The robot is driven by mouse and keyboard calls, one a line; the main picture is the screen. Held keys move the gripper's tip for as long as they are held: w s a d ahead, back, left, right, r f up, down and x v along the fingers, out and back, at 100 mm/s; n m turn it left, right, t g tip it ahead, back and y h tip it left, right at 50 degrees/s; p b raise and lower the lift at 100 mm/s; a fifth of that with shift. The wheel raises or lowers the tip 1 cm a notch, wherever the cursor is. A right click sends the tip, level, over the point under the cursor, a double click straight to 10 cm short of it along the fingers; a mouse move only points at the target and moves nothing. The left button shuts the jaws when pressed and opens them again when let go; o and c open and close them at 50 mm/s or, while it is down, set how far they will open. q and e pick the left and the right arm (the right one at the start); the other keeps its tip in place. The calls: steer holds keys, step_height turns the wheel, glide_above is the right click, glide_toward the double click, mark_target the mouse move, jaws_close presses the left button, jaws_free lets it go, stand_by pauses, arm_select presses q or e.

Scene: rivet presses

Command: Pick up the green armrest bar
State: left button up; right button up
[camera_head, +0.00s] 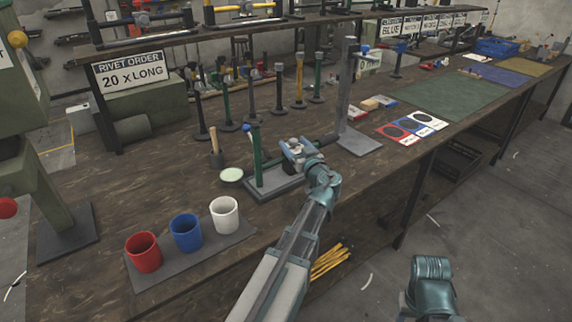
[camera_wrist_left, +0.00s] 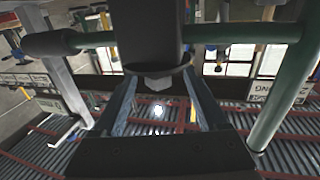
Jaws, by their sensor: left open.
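A dark green bar (camera_head: 321,141) lies roughly level above the bench, between a green upright (camera_head: 256,158) on a dark base plate and a grey post. In the left wrist view the green bar (camera_wrist_left: 250,34) crosses the top of the picture, with a dark block (camera_wrist_left: 153,30) in front of its middle. My left gripper (camera_head: 298,150) is open at the bar's middle in the head view. Its fingers (camera_wrist_left: 160,80) stand apart below the dark block in the wrist view. Contact with the bar cannot be told. My right gripper is not visible.
Red (camera_head: 144,252), blue (camera_head: 186,232) and white (camera_head: 224,214) cups stand on a grey mat at front left. Several upright bars stand behind the fixture. A grey post (camera_head: 347,100) rises to its right. A green mat (camera_head: 440,97) lies farther right.

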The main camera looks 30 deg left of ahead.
mark_target(292, 139)
arm_select(q)
steer(key=x, duration=0.4)
steer(key=shift+w+a+r, duration=0.1)
steer(key=shift+w+r, duration=0.05)
steer(key=shift+w, duration=0.05)
jaws_close()
stand_by(1.2)
